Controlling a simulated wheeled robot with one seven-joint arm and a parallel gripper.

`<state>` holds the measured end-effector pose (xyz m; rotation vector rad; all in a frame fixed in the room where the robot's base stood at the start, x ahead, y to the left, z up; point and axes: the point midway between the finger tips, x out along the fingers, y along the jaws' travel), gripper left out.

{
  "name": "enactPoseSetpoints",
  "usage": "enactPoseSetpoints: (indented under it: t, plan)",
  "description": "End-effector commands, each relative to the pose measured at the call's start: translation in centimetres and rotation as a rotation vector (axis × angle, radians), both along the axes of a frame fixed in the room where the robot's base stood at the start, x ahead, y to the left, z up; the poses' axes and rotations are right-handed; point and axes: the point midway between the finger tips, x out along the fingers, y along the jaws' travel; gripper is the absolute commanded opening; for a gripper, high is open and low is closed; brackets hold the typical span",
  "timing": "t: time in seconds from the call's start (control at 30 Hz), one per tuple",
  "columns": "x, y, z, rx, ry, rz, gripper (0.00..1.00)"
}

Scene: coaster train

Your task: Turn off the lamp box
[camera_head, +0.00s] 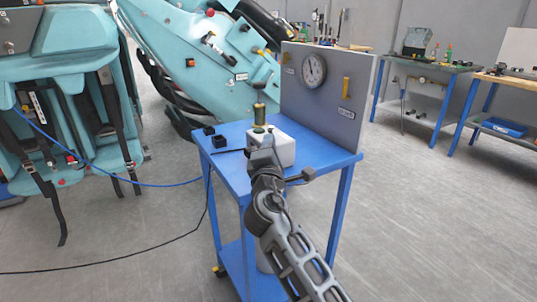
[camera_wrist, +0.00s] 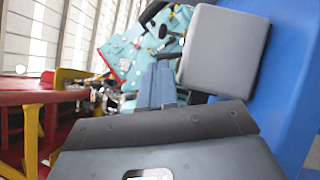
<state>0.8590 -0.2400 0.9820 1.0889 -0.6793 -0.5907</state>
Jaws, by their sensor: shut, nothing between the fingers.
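The lamp box (camera_head: 285,153) is a white box on the blue cart, with small dark and green parts on its top. A gold and dark green cylinder (camera_head: 259,114) shows just behind it. My gripper (camera_head: 262,150) is shut and empty, and it overlaps the left front of the box in the head view. Whether it touches the box I cannot tell. In the wrist view a pale grey block (camera_wrist: 225,52), likely the box, fills the upper right. The switch face of the box cannot be made out, and my gripper hides part of it.
A teal coaster car (camera_head: 75,45) stands left. Floor at right is clear.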

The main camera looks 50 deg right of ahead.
Motion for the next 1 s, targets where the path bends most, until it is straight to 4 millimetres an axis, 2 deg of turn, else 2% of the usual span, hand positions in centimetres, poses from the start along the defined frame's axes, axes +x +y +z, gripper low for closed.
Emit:
enactPoseSetpoints:
  t: [0.27, 1.0]
  plan:
    - [1.3, -1.5, 0.4, 0.001, -0.001, 0.000, 0.00]
    - [1.3, -1.6, 0.7, 0.062, -0.018, 0.001, 0.00]
